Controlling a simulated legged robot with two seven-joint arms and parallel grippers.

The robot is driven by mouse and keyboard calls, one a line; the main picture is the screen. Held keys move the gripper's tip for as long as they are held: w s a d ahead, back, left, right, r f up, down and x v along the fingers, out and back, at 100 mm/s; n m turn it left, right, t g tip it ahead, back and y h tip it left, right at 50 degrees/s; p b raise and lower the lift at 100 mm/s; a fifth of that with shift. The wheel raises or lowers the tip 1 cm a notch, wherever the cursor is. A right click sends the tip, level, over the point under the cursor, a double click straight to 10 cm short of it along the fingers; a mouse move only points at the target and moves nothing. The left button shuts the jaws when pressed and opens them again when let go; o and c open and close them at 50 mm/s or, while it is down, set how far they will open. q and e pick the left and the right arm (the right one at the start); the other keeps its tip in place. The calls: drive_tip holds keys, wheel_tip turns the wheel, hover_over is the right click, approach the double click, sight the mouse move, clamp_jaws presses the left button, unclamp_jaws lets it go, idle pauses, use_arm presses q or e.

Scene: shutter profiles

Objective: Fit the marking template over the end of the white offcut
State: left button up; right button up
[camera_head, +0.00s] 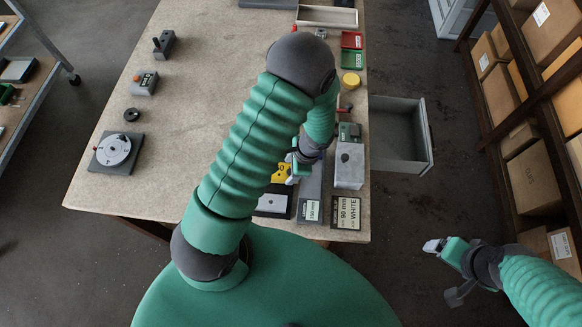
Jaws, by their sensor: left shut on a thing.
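My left gripper (292,178) is at the front right part of the table, partly hidden behind its own arm. It is shut on a small yellow piece (281,173), which appears to be the marking template. The yellow piece is just above or at the back edge of a black tray (287,209) with a pale patch on it. I cannot pick out the white offcut for certain; my arm covers part of this area. My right gripper (434,246) is off the table's right side, over the floor, with its finger opening unclear.
A grey bar with a 150 mm label (311,210), a grey block (349,168) and a 90 mm WHITE card (347,212) lie right of the tray. An open drawer (428,140) juts out right. A dial (114,152) sits left; the table's left middle is mostly clear.

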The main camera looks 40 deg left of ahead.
use_arm(q)
drive_tip(key=shift+f+b, duration=0.55)
drive_tip(key=shift+f, duration=0.15)
drive_tip(key=o, duration=1.7)
drive_tip(key=shift+o, duration=0.2)
drive_tip(key=shift+r, duration=0.1)
